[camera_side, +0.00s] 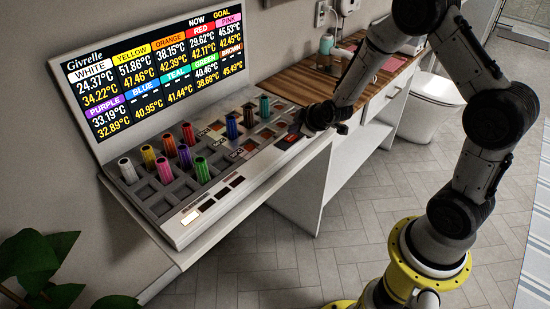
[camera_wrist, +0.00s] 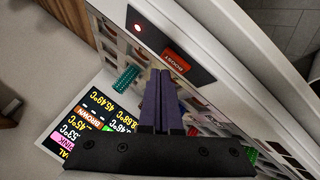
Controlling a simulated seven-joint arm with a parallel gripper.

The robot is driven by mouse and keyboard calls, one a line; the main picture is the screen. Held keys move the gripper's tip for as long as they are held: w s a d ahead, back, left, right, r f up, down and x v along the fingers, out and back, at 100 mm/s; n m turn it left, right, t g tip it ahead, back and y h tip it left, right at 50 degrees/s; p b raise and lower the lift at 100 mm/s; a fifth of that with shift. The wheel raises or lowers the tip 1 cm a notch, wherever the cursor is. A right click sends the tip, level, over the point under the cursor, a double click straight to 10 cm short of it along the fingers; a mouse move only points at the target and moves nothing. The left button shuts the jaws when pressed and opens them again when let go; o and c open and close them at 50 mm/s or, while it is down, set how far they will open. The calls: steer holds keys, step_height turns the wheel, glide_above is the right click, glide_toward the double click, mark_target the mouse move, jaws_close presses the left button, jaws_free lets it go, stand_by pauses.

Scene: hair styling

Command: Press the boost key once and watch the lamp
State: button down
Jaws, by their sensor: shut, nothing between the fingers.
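The boost key is an orange-red block (camera_wrist: 176,62) with its name on it, set in a dark recess of the white console in the wrist view.
Several coloured rollers stand in the console's slots, with a teal roller (camera_side: 264,107) near my gripper. A display (camera_side: 160,72) with coloured names and temperatures rises behind them. A wooden counter (camera_side: 305,82) lies beyond, and a toilet (camera_side: 432,105) stands at the right.

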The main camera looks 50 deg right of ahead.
step_height(320, 180, up, 6)
stand_by(0.9)
steer(key=shift+a, duration=0.1)
step_height(320, 180, up, 9)
steer(key=t, duration=0.2)
glide_above(293, 139)
steer(key=a, duration=0.3)
step_height(293, 139, up, 5)
steer(key=s+a+n, duration=0.1)
steer(key=a, duration=0.1)
steer(key=s+a+r+y, duration=0.2)
steer(key=s+a+r, duration=0.3)
steer(key=s+r, duration=0.15)
steer(key=s+a+f+m+g, duration=0.1)
steer(key=s+f+m+g, duration=0.1)
steer(key=s, duration=0.9)
steer(key=s+f+m+g, duration=0.3)
steer(key=s+f+m, duration=0.1)
steer(key=s, duration=0.7)
steer(key=shift+a+f+y, duration=0.4)
steer(key=shift+f, duration=0.05)
